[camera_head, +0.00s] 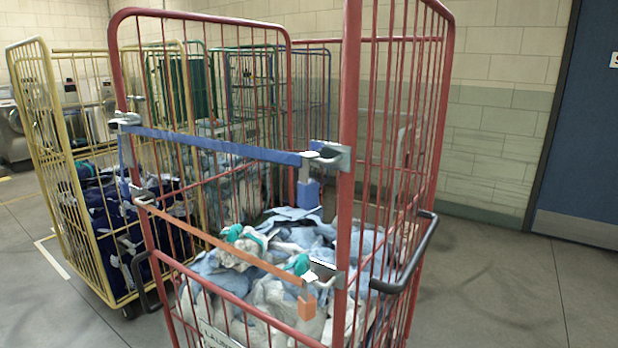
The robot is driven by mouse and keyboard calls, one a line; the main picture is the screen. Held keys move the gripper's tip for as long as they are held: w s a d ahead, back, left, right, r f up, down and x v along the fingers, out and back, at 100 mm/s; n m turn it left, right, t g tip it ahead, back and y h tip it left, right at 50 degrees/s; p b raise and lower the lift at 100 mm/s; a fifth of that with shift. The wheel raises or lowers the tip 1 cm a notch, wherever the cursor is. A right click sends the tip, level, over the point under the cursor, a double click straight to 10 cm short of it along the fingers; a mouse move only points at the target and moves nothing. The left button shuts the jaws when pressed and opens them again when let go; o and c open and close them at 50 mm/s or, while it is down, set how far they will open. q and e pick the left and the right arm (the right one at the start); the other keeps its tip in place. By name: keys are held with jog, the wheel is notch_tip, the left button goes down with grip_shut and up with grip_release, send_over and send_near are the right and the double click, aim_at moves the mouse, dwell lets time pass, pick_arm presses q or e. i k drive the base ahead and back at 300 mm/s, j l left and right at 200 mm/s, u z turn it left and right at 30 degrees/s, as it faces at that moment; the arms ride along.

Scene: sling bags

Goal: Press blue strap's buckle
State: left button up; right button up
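The blue strap (215,145) runs across the open front of the red cage cart (347,200), from the left post to the right post, sloping slightly down to the right. A grey metal buckle (329,155) sits at its right end against the right post. A short blue strap end (308,193) hangs just below this buckle. A grey fitting (126,119) holds the left end at the left post. Neither of my grippers shows in the head view.
An orange strap (225,245) crosses lower down, with its own grey buckle (323,274) at the right. Blue and white laundry (270,285) fills the cart's lower part. A black handle (411,262) juts out at right. A yellow cart (75,200) stands left. Floor at right is clear.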

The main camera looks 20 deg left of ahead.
aim_at(113, 125)
jog(key=u, duration=1.6)
